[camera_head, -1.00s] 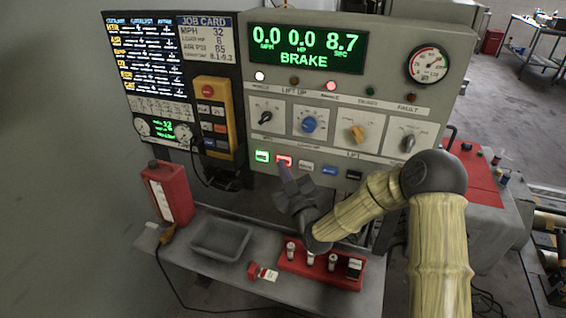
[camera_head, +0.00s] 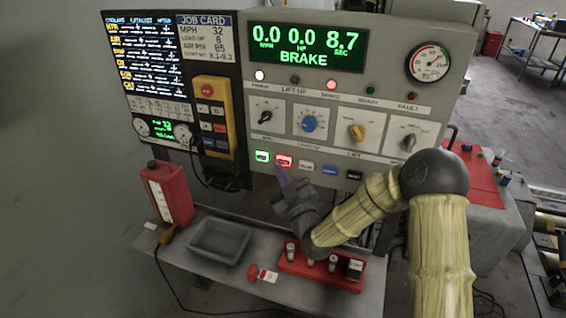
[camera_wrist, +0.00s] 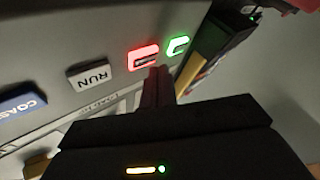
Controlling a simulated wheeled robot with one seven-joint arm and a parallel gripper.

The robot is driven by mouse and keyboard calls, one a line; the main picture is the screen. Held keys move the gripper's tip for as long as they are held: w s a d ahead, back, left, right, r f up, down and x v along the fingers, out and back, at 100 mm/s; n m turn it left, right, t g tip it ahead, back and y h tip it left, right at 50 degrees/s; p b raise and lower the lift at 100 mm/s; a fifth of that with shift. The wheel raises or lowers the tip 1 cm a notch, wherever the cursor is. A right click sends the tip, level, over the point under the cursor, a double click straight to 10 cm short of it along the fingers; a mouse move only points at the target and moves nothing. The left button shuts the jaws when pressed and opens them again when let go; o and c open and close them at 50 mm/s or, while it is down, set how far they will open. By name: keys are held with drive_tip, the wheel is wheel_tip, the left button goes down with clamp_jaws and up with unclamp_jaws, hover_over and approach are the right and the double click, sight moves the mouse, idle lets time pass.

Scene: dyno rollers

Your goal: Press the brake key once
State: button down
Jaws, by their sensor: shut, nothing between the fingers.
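The brake key is most likely the red-lit key (camera_head: 284,161) in the panel's lower row, though its label is too blurred to read. It also glows red in the wrist view (camera_wrist: 143,57). A green-lit key (camera_head: 262,156) is to its left. The display (camera_head: 306,48) reads 0.0 MPH, 0.0 HP, 8.7 SEC and BRAKE. My gripper (camera_head: 282,173) is shut and empty, with its fingertips just below the red key. In the wrist view the closed fingertips (camera_wrist: 158,72) lie beside the red key and look apart from it.
A white RUN key (camera_wrist: 92,76) and a blue COAST key (camera_wrist: 22,104) continue the row. Knobs, such as the blue one (camera_head: 309,124), sit above. Below are a grey tray (camera_head: 220,240), a red can (camera_head: 168,194) and a red holder (camera_head: 320,275) on the shelf.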

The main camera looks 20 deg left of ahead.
drive_tip(key=shift+s, duration=0.1)
drive_tip(key=s+b, duration=0.1)
drive_tip(key=s, duration=0.1)
drive_tip(key=s+b, duration=0.1)
drive_tip(key=s, duration=0.1)
drive_tip(key=shift+s+a, duration=0.2)
drive_tip(key=shift+s, duration=0.2)
idle(0.5)
